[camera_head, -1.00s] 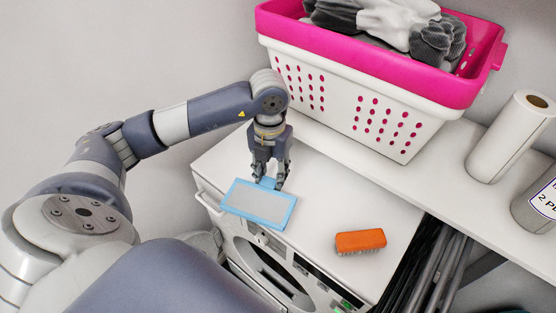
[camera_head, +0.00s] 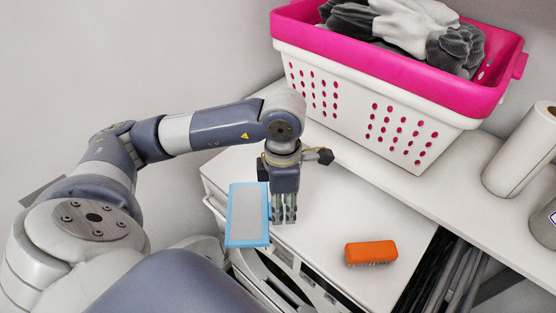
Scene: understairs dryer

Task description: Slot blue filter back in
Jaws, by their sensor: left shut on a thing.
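The blue filter (camera_head: 248,216) is a flat panel with a light blue frame and a grey mesh face. My left gripper (camera_head: 284,218) points down and is shut on the filter's right side. The filter is held over the front left edge of the white dryer (camera_head: 325,222), with its long side running toward the dryer's front. The dryer's front, with its control panel and dark openings, shows only partly below the filter. I cannot tell which opening fits the filter. My right gripper is not in view.
An orange brush (camera_head: 371,252) lies on the dryer top. A white and pink laundry basket (camera_head: 385,85) with gloves or cloths stands on the shelf behind. A paper roll (camera_head: 522,155) stands at the right. Dark poles (camera_head: 447,275) fill the gap right of the dryer.

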